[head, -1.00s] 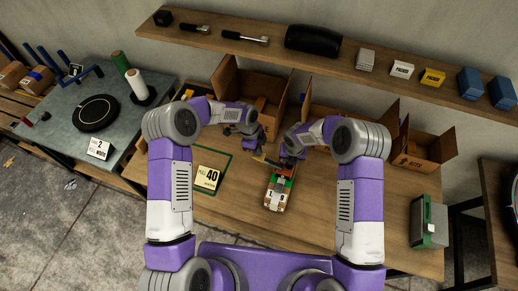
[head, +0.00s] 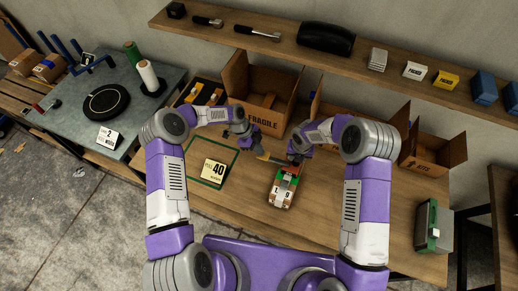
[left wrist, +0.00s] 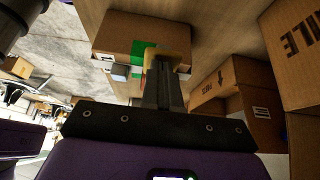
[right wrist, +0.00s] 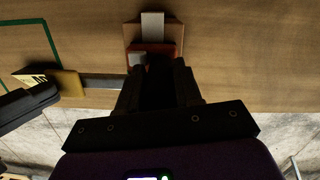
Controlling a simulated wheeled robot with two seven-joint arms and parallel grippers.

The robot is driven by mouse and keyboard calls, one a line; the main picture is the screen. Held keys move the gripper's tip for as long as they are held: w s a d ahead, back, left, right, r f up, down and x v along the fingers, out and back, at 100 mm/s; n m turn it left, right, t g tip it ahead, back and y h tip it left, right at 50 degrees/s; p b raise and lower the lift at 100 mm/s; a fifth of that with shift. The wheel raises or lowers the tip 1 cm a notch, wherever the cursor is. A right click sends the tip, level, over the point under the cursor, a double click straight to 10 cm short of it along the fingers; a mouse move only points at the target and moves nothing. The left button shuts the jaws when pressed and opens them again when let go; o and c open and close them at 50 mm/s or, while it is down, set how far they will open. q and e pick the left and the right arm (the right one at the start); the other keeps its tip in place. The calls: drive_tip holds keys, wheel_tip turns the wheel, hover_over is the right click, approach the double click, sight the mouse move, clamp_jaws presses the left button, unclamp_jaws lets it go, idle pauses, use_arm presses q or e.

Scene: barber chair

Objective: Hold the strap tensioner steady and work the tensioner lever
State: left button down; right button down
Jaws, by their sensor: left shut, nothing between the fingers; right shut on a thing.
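A brown parcel (head: 281,194) with a green band and white patches lies on the bench. The red-orange strap tensioner (head: 291,169) sits at its far end and also shows in the right wrist view (right wrist: 165,48). Its lever, a metal bar with a yellow grip (right wrist: 64,83), sticks out to the left. My right gripper (right wrist: 157,68) is shut on the tensioner; its fingers hide part of it. My left gripper (head: 254,149) is shut and empty, its fingertips (left wrist: 164,64) close against the yellow grip; I cannot tell whether they touch it.
Open cartons (head: 262,85) stand along the back of the bench beneath a shelf (head: 345,52). A green-outlined area with a "40" card (head: 213,172) lies to the left. A grey-green box (head: 432,228) stands at the right.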

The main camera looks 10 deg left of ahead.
use_arm(q)
drive_tip(key=shift+a+f, duration=0.1)
drive_tip(key=shift+a, duration=0.3)
drive_tip(key=d+v, duration=0.1)
drive_tip(key=v, duration=1.2)
drive_tip(key=shift+r, duration=0.55)
drive_tip(key=shift+d, duration=0.1)
wheel_tip(320, 180, up, 7)
drive_tip(key=t+y, duration=0.1)
drive_tip(key=y, duration=0.3)
hover_over(268, 157)
drive_tip(key=shift+f, duration=0.2)
drive_tip(key=shift+f, duration=0.1)
